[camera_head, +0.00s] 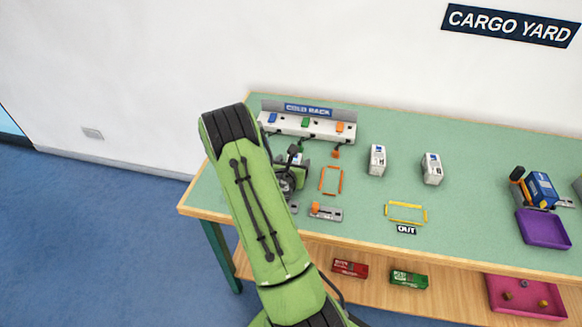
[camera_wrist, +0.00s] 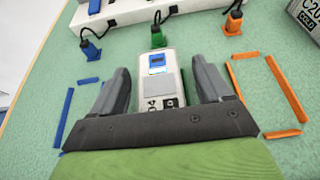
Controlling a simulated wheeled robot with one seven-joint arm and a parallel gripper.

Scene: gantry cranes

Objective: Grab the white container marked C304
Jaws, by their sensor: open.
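In the wrist view a white container (camera_wrist: 157,66) with a blue label stands between the two fingers of my open gripper (camera_wrist: 160,80). A finger is on each side of it, with a visible gap on the right; contact on the left is hard to tell. Its lower part is hidden by my gripper, and its marking cannot be read in full. In the head view my gripper (camera_head: 290,172) is at the left of the green table (camera_head: 470,160), and my arm hides most of that spot. Two other white containers, one (camera_head: 377,161) and another (camera_head: 432,169), stand to the right, their markings too small to read.
The cold rack (camera_head: 300,125) with blue, green and orange plugs is behind my gripper. A green plug (camera_wrist: 157,38) hangs just beyond the container. An orange outline (camera_wrist: 283,90) lies right, a blue outline (camera_wrist: 68,115) left. A yellow outline (camera_head: 406,212) and purple tray (camera_head: 543,230) are farther right.

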